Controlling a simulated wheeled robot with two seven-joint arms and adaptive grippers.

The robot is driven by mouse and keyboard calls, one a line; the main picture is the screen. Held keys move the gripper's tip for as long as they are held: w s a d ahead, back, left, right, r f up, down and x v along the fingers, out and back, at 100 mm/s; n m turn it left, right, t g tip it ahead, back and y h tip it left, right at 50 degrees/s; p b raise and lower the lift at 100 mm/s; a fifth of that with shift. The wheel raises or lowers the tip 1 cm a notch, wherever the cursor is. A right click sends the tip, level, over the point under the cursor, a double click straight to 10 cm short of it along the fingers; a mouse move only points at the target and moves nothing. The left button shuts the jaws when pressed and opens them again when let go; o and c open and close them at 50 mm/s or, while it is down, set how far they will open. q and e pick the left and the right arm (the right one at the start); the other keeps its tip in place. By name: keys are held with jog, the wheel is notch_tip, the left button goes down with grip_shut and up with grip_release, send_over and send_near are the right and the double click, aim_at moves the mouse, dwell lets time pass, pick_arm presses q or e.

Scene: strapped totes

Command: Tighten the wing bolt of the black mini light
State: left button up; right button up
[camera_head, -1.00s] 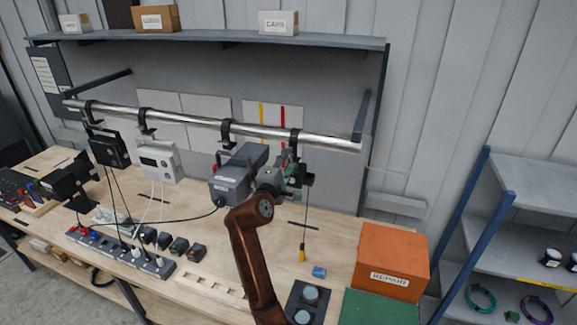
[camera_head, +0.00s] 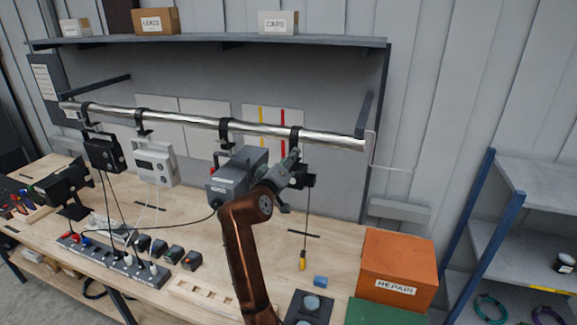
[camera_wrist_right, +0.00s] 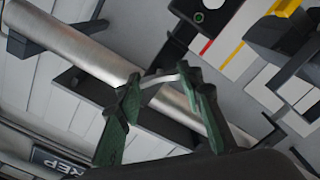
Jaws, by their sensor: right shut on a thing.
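The black mini light (camera_head: 303,181) hangs under the right-most clamp (camera_head: 295,137) on the silver rail (camera_head: 330,142), with a cord running down from it. My right gripper (camera_head: 291,158) is just below that clamp, beside the light, and partly hides it. In the right wrist view, the green fingers of my right gripper (camera_wrist_right: 160,80) are shut on a small pale grey piece (camera_wrist_right: 161,77), seemingly the wing bolt, in front of the rail (camera_wrist_right: 80,45). The bolt cannot be made out in the head view. My left gripper is not in view.
A grey box-shaped unit (camera_head: 235,175) hangs close left of my right gripper. A white unit (camera_head: 154,163) and a black unit (camera_head: 104,153) hang farther left. An orange repair box (camera_head: 395,268) and a power strip (camera_head: 115,262) are on the bench.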

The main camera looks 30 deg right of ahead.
jog(key=shift+f+m+b, duration=0.2)
jog(key=shift+m+b, duration=2.15)
jog(key=shift+m, duration=1.35)
jog(key=o, duration=1.2)
jog(key=shift+r, duration=0.15)
jog(key=shift+c, duration=0.2)
jog(key=shift+a, duration=0.1)
